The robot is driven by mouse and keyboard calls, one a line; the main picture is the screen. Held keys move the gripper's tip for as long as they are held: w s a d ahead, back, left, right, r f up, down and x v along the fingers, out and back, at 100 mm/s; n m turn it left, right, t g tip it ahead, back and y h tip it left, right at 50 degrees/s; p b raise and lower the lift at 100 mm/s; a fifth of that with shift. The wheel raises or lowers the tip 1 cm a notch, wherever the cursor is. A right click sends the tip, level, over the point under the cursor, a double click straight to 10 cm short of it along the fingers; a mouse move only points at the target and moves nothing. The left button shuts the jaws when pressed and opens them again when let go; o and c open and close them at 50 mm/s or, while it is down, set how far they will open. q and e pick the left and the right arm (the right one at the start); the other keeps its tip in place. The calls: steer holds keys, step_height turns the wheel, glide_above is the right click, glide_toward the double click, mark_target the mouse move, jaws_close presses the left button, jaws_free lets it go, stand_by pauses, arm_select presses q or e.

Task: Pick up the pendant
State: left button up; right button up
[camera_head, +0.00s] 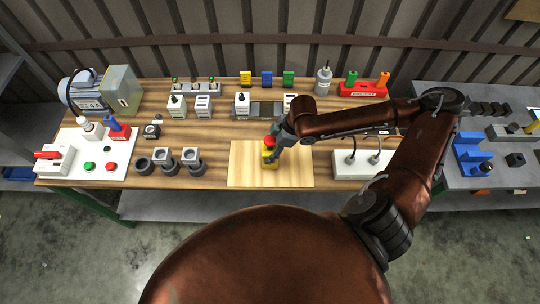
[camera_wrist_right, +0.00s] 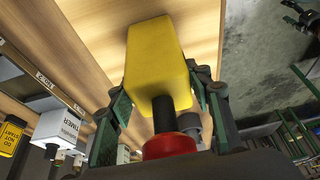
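The pendant is a yellow box with a red button on a black neck. In the head view the pendant (camera_head: 269,159) is over the pale wooden board in the middle of the bench; I cannot tell whether it touches the board. In the right wrist view its yellow body (camera_wrist_right: 157,60) lies between the two fingers, with the red button towards the palm. My right gripper (camera_head: 276,147) comes in from the right, and its green-padded fingers (camera_wrist_right: 160,88) close against both sides of the box. A dark, gripper-like part (camera_wrist_right: 300,18), perhaps my left gripper, shows small in the wrist view.
The pale board (camera_head: 240,176) is otherwise clear. A white panel with buttons (camera_head: 118,165) is at the far left.

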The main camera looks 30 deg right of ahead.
steer(key=c, duration=1.1)
steer(key=shift+r, duration=0.1)
steer(key=shift+w+r, duration=0.1)
